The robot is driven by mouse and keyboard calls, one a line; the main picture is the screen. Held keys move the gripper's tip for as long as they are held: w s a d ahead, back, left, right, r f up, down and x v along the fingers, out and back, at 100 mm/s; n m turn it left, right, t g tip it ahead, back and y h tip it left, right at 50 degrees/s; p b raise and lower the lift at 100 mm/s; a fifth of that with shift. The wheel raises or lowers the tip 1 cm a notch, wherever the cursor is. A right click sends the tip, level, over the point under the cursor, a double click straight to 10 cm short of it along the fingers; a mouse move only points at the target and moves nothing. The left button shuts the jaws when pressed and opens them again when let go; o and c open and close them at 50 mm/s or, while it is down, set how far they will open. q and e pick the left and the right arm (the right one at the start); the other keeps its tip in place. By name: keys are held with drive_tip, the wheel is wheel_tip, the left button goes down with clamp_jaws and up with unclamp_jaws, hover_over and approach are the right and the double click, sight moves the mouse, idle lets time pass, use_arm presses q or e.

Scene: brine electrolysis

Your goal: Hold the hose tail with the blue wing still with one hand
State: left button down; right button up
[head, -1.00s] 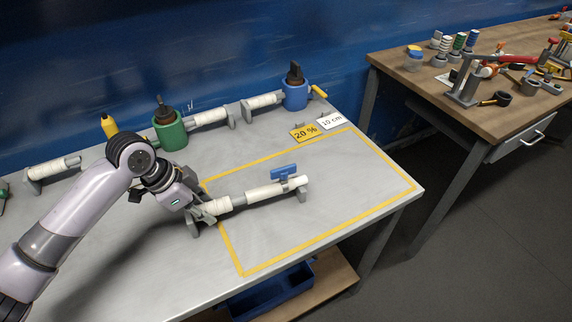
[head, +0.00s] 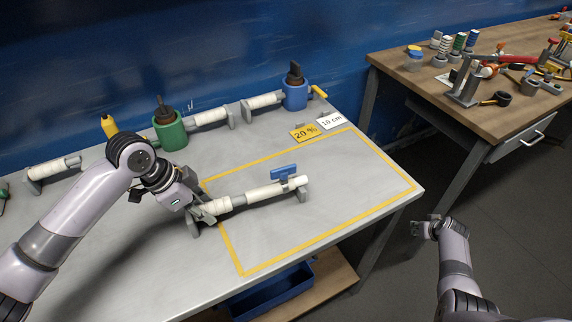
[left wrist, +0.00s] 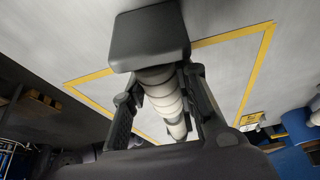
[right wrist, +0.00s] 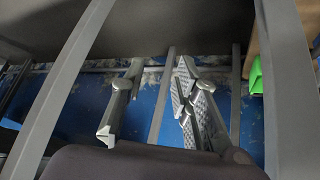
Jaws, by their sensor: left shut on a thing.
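The hose tail with the blue wing (head: 285,173) lies in a pair of grey supports inside the yellow outline on the grey bench. Its body is a white, wrapped-looking tube (head: 262,193). My left gripper (head: 205,210) is shut on the tube's left end, near the left support. In the left wrist view the white tube (left wrist: 166,98) runs between the two fingers, and a dark block covers its near end. The blue wing is hidden there. My right gripper (head: 424,229) is open and empty, off the bench's right edge.
A green holder (head: 170,132) and a blue holder (head: 295,95) stand along the back with other white tubes. A yellow "20 %" card (head: 305,133) and a white "10 cm" card (head: 332,121) lie nearby. A wooden bench (head: 420,85) with tools stands right.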

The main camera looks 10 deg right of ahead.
drive_tip(key=w+r+n+t, duration=0.1)
drive_tip(key=w+r+t, duration=0.1)
drive_tip(key=w+r, duration=0.85)
drive_tip(key=w+r+n+t, duration=0.1)
drive_tip(key=w+r+t, duration=0.2)
drive_tip(key=w+r, duration=0.75)
drive_tip(key=w+a+r+n+t+y, duration=0.1)
drive_tip(key=w+a+r+n+y, duration=0.1)
drive_tip(key=a+r, duration=0.55)
drive_tip(key=w+a+r+n+y, duration=0.2)
drive_tip(key=a+r, duration=0.2)
drive_tip(key=r, duration=0.7)
drive_tip(key=a+r+n+g+y, duration=0.2)
drive_tip(key=a+r+n+y, duration=0.4)
drive_tip(key=a, duration=0.8)
drive_tip(key=s+a+r+n+g, duration=0.1)
drive_tip(key=a+r, duration=0.1)
drive_tip(key=a, duration=0.4)
drive_tip(key=s+a+r+n+g, duration=0.2)
drive_tip(key=a+r, duration=0.1)
drive_tip(key=a, duration=0.3)
drive_tip(key=n+g+h, duration=0.8)
hover_over(284, 167)
wheel_tip(284, 167, down, 3)
wheel_tip(284, 167, down, 12)
drive_tip(key=shift+r, duration=0.25)
